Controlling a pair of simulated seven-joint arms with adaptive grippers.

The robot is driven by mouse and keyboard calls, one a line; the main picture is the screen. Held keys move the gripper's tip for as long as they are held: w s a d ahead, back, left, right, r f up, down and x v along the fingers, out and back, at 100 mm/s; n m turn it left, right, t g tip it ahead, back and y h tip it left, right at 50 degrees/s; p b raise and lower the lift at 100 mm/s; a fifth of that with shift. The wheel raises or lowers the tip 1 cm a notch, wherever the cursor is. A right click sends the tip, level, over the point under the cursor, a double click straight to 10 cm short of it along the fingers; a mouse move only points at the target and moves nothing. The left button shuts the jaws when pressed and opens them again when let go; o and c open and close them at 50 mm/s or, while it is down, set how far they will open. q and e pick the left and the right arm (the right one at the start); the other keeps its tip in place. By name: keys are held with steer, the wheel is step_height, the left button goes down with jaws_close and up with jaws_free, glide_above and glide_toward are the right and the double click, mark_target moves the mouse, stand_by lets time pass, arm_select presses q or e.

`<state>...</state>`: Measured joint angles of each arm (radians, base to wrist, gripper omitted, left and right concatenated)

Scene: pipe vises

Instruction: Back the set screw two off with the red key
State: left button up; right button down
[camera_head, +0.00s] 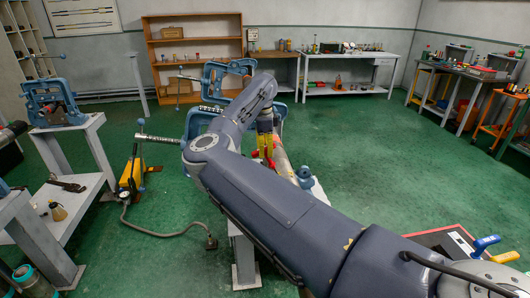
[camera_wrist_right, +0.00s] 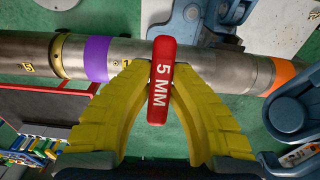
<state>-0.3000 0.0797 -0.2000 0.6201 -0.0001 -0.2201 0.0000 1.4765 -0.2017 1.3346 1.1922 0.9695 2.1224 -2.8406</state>
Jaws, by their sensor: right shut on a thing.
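My right gripper (camera_head: 266,140) is at the middle of the head view, over a pipe (camera_head: 283,160). The pipe has a purple band (camera_wrist_right: 97,58) and an orange band (camera_wrist_right: 284,73), with small yellow marks near the purple band. I cannot make out set screw two or whether the key touches it. My left gripper does not show.
Blue vises stand at the middle (camera_head: 200,120) and on a left bench (camera_head: 52,102). A yellow pump (camera_head: 132,172) with a hose is on the green floor. A tray (camera_head: 447,240) with blue- and yellow-handled tools lies at lower right.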

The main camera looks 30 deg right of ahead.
steer(key=m+t, duration=0.1)
steer(key=m, duration=0.2)
steer(key=m+t+h, duration=0.1)
steer(key=m, duration=0.2)
steer(key=shift+s+a+h, duration=0.1)
steer(key=shift+h, duration=0.2)
steer(key=m+h, duration=0.1)
steer(key=m, duration=0.4)
steer(key=shift+t+h, duration=0.3)
steer(key=shift+h, duration=0.1)
steer(key=m+h, duration=0.2)
steer(key=m, duration=0.3)
steer(key=shift+m, duration=0.4)
steer(key=m+h, duration=0.1)
steer(key=m, duration=0.2)
steer(key=m+g+h, duration=0.1)
steer(key=m, duration=0.1)
steer(key=shift+m, duration=0.4)
steer(key=shift+s+d+f, duration=0.1)
steer(key=shift+d+f, duration=0.1)
steer(key=shift+f, duration=0.35)
stand_by(0.6)
steer(key=n+y, duration=0.1)
steer(key=n, duration=0.2)
steer(key=n+t, duration=0.1)
steer(key=n, duration=0.2)
steer(key=shift+y, duration=0.4)
